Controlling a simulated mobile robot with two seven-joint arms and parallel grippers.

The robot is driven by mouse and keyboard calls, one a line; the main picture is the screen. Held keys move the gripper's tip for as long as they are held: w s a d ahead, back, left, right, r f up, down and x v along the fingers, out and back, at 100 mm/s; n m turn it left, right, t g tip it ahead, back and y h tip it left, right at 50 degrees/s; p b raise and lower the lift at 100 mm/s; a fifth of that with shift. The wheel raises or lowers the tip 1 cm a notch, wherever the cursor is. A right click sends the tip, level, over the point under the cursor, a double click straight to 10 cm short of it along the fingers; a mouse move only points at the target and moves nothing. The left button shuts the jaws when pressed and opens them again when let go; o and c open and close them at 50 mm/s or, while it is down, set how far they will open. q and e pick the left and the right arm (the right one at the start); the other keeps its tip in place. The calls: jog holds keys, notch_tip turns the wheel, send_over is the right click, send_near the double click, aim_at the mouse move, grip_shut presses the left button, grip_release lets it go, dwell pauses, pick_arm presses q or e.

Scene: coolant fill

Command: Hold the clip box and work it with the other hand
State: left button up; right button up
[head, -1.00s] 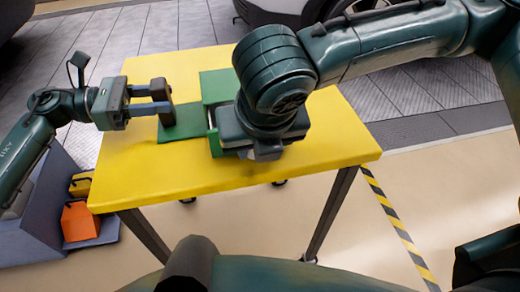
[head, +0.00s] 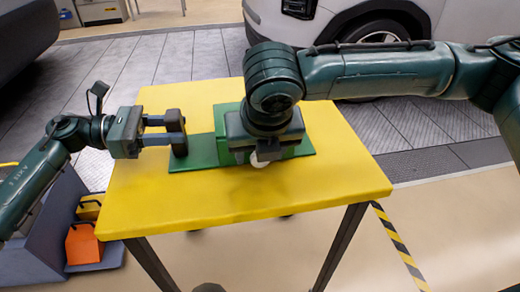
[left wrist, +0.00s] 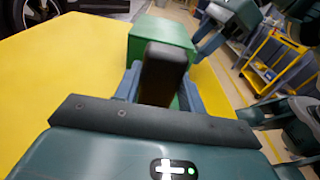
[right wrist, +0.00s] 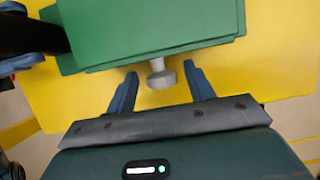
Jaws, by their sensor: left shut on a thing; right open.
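The clip box (head: 228,157) is a green block on a flat green base plate (head: 195,160) on the yellow table. A dark upright grip (head: 180,150) stands at the plate's left end; it also shows in the left wrist view (left wrist: 163,75). My left gripper (head: 178,132) is shut on this grip. A pale grey knob (right wrist: 160,76) sticks out of the box's front side. My right gripper (right wrist: 161,72) is open, its fingers on either side of the knob with gaps visible. In the head view my right arm hides much of the box top.
The yellow table (head: 330,185) is clear in front of and to the right of the plate. An orange box (head: 83,244) sits in a grey-blue bin at lower left. A white car (head: 400,22) stands behind the table.

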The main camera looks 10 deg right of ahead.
pick_arm(q)
jog(key=shift+w, duration=0.1)
pick_arm(e)
jog(key=v, duration=1.2)
pick_arm(q)
jog(key=o, duration=1)
jog(key=shift+c, duration=0.2)
